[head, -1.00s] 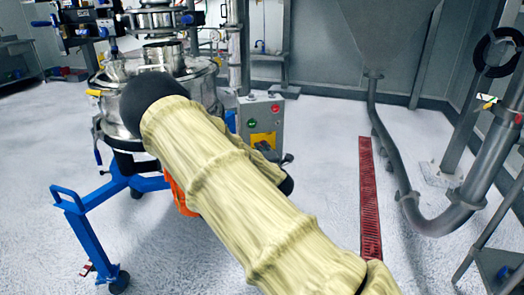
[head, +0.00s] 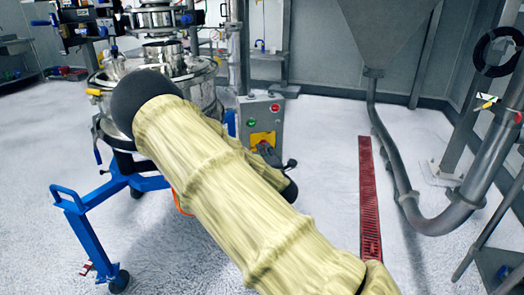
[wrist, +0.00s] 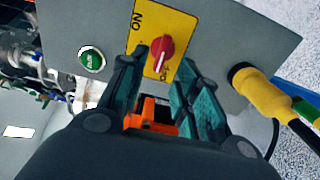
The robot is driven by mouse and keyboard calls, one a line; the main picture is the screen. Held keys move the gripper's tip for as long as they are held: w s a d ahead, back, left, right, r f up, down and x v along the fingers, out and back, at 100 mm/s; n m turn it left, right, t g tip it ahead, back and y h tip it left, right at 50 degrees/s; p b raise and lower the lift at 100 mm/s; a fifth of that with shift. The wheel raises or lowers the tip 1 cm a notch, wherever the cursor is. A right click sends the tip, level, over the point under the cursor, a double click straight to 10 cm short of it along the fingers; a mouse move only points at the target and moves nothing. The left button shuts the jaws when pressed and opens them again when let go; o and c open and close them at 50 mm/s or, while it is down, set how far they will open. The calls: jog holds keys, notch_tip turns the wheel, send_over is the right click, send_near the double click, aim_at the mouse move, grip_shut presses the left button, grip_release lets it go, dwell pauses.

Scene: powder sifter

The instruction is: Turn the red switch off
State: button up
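The red switch (wrist: 161,52) is a rotary knob on a yellow plate (wrist: 150,18) marked ON and OFF, on the face of a grey control box (wrist: 215,35). In the wrist view the knob's grip stands nearly upright in the picture; which label it points at is hard to tell. My gripper (wrist: 165,62) is open, its two dark fingers apart with the fingertips close to the switch, one to each side. Contact cannot be told.
A green button (wrist: 91,60) sits left of the plate, and a yellow cable plug (wrist: 258,88) is on the box's edge. The steel sifter (head: 200,85) on its blue wheeled frame (head: 90,225) stands left of the box. Floor to the right is open up to a red grate (head: 369,195).

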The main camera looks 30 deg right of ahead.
jog(key=v, duration=0.8)
jog(key=shift+s, duration=0.25)
